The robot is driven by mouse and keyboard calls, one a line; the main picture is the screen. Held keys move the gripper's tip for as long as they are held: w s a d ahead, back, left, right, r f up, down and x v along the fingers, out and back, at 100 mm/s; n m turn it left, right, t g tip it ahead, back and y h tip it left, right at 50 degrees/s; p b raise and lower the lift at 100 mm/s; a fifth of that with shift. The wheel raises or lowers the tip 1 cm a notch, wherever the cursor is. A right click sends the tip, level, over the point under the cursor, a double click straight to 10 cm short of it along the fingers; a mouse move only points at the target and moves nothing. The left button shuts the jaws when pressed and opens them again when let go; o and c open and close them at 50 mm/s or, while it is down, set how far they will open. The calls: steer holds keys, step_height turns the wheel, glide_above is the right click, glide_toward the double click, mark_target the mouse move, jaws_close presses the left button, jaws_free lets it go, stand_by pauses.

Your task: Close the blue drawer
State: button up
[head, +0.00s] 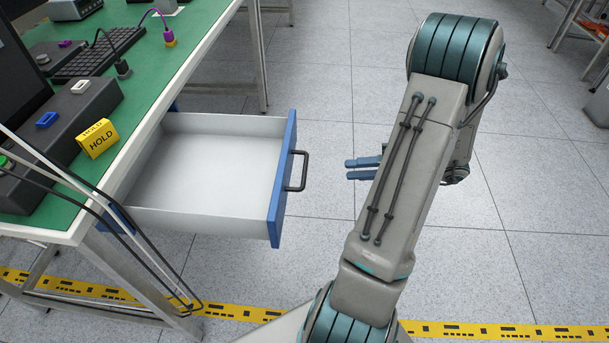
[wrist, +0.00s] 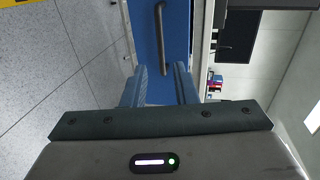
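The blue drawer (head: 282,180) is pulled well out from under the green-topped bench in the head view. Its white tray (head: 205,180) looks empty. A dark bar handle (head: 298,171) stands on its blue front, which also shows in the wrist view (wrist: 174,20) with the handle (wrist: 163,40). My gripper (head: 348,169) is to the right of the handle, pointing at it, with a gap between. In the wrist view its two blue fingers (wrist: 160,70) are apart with nothing held, and the handle appears ahead between them.
The green bench (head: 150,70) carries a keyboard (head: 97,53), a yellow HOLD sign (head: 98,138) and dark boxes. Black cables (head: 120,232) hang at its near corner. The floor right of the drawer is clear around my arm.

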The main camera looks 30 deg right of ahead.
mark_target(304, 171)
steer(key=x, duration=1.2)
steer(key=shift+w+a+f, duration=0.1)
steer(key=shift+w+a, duration=0.05)
steer(key=shift+a, duration=0.2)
jaws_close()
